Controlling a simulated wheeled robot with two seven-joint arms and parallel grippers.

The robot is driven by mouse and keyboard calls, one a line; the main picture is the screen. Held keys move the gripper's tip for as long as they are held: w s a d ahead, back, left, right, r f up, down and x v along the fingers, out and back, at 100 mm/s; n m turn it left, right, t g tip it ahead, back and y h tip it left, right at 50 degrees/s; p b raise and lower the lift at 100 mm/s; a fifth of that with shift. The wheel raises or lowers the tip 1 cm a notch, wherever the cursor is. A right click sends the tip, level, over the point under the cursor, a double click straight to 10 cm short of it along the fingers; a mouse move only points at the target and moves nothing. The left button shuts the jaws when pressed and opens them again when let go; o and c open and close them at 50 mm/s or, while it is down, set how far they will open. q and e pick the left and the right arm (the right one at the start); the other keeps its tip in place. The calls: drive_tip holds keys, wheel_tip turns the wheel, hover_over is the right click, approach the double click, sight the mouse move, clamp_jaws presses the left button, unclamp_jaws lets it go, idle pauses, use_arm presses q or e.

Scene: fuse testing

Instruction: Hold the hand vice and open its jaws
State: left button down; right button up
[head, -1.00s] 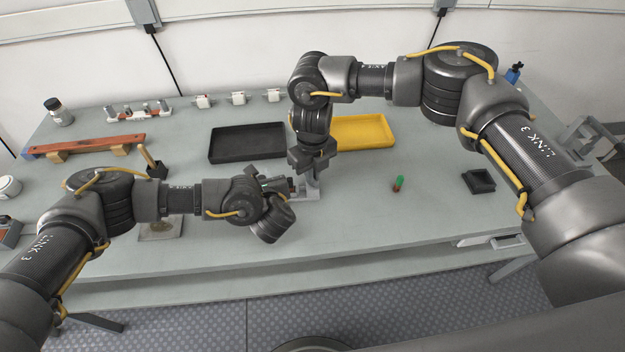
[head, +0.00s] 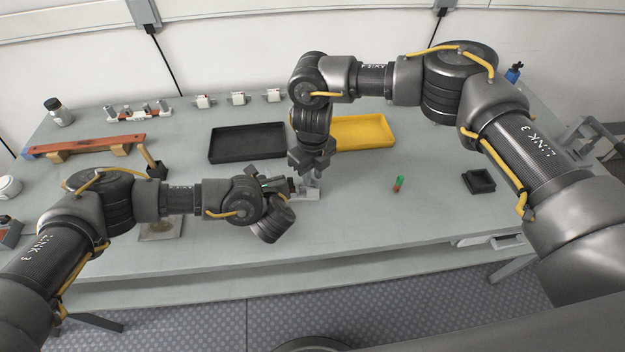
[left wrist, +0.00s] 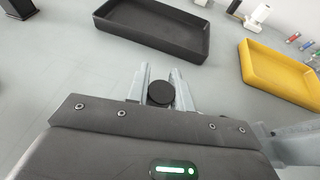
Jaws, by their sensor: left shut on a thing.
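The hand vice (head: 306,194) is a light grey metal piece on the table near the centre, mostly hidden by my grippers. My left gripper (head: 291,186) reaches it from the left and is shut on it. In the left wrist view, a black round knob (left wrist: 161,93) sits between the pale fingers of my left gripper (left wrist: 165,85). A grey metal part shows at the lower right there. My right gripper (head: 314,172) points down at the vice from above. Its fingertips are too small and covered to show whether they grip. The jaw gap of the vice cannot be made out.
A black tray (head: 212,156) and a yellow tray (head: 390,146) lie behind the grippers. A green-and-red small part (head: 398,184) and a small black box (head: 478,182) are to the right. A wooden bar (head: 90,145) lies left. The front right table is clear.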

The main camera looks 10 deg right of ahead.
sight(313, 178)
drive_tip(key=shift+r, duration=0.15)
drive_tip(key=shift+r, duration=2.85)
drive_tip(key=shift+o, duration=0.3)
drive_tip(key=shift+w+d+r, duration=0.15)
drive_tip(key=shift+r, duration=0.35)
drive_tip(key=shift+f, duration=3.5)
